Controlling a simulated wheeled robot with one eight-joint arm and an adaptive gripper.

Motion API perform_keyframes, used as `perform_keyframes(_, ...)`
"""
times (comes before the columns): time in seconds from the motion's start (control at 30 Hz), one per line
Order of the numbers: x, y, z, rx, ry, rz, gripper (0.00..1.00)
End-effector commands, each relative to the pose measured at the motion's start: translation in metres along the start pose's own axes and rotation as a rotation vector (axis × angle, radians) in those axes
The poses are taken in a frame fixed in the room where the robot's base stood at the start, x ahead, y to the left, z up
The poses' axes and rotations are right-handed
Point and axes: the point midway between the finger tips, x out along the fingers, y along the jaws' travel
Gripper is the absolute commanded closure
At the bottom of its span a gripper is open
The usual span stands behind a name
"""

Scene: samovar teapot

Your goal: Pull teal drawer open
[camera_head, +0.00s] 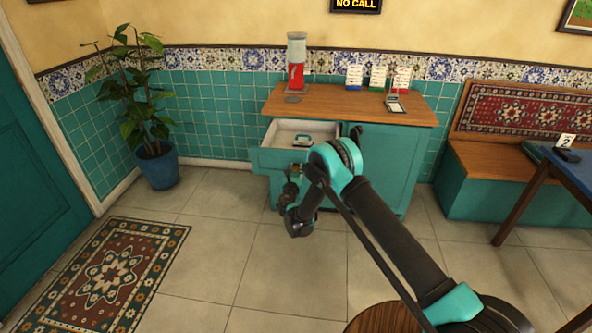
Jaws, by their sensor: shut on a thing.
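The teal drawer (268,160) is in the upper left part of the teal cabinet with a wooden top. It stands pulled out, and its pale inside shows from above. A small teal and white item (302,140) lies in it. My gripper (295,170) is at the right part of the drawer front, shut on the drawer's handle. The handle itself is hidden by the gripper, and my arm covers the drawer's right end.
The teal cabinet (385,165) carries a red dispenser (296,65), menu cards and a small device. A potted plant (150,120) stands left, a bench (480,185) and blue table (570,165) right. The floor before the cabinet is clear, with a rug (95,270) at left.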

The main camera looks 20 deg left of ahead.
Motion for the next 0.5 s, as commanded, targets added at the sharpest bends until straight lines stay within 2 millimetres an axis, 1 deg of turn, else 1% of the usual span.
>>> perform_keyframes(0.43,0.0002,0.0,0.0003,-0.001,0.0,0.0,1.0)
perform_keyframes(0.47,0.0001,0.0001,0.0003,-0.001,0.0,0.0,0.7)
perform_keyframes(0.5,0.0001,0.0001,0.0003,0.0,0.0,0.0,0.65)
